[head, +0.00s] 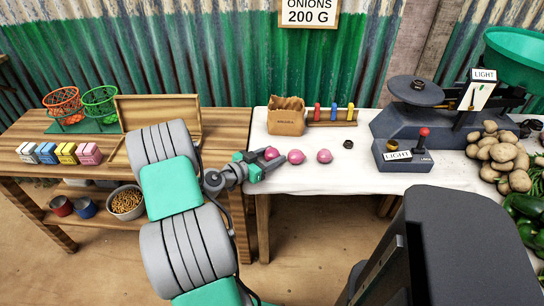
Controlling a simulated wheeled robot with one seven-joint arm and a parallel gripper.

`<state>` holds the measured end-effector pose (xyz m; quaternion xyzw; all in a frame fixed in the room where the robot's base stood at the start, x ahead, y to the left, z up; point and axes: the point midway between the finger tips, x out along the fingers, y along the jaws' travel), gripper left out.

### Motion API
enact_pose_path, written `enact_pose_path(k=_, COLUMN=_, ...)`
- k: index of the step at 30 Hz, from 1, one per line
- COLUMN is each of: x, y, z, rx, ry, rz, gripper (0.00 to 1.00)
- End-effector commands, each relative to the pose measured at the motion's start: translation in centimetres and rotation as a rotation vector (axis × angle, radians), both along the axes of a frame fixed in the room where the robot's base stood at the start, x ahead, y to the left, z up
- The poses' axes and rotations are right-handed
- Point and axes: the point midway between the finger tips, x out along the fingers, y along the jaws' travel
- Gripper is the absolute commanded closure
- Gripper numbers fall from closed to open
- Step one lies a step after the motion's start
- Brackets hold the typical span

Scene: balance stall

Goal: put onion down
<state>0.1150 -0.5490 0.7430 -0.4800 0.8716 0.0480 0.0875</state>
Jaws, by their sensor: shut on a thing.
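My gripper (273,160) is shut on a pink-purple onion (270,153) at the left part of the white-covered table (350,178). The onion shows between the fingertips; whether it touches the cloth I cannot tell. Two more onions lie on the cloth to the right: one (296,157) close beside the fingertips and one (324,156) farther right. A brown paper bag (286,121) stands behind them. A dark scale (430,122) at the right has a small dark weight on its round pan (416,91), and its plate reads LIGHT.
A control box (403,161) with a red-knobbed lever stands before the scale, also marked LIGHT. A small dark weight (348,144) lies left of it. A rack of coloured pegs (332,118) stands behind. Potatoes (498,155) fill the right. Clear cloth lies in front of the onions.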

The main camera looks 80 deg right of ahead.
Motion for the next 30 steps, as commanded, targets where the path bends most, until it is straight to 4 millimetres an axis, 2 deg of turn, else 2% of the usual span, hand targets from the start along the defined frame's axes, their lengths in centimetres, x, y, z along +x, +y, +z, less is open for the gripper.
enact_pose_path(k=6, x=0.0, y=0.0, z=-0.5, rx=0.000, ry=0.000, rz=0.000, gripper=0.95)
enact_pose_path(k=7, x=0.0, y=0.0, z=-0.4, rx=0.000, ry=0.000, rz=0.000, gripper=0.50)
enact_pose_path(k=14, x=0.0, y=0.0, z=-0.4, rx=0.000, ry=0.000, rz=-0.001, gripper=0.31)
enact_pose_path(k=26, x=0.0, y=0.0, z=0.0, rx=0.002, ry=0.001, rz=-0.001, gripper=0.30)
enact_pose_path(k=30, x=1.7, y=2.3, z=0.5, rx=-0.001, ry=-0.001, rz=0.005, gripper=0.30)
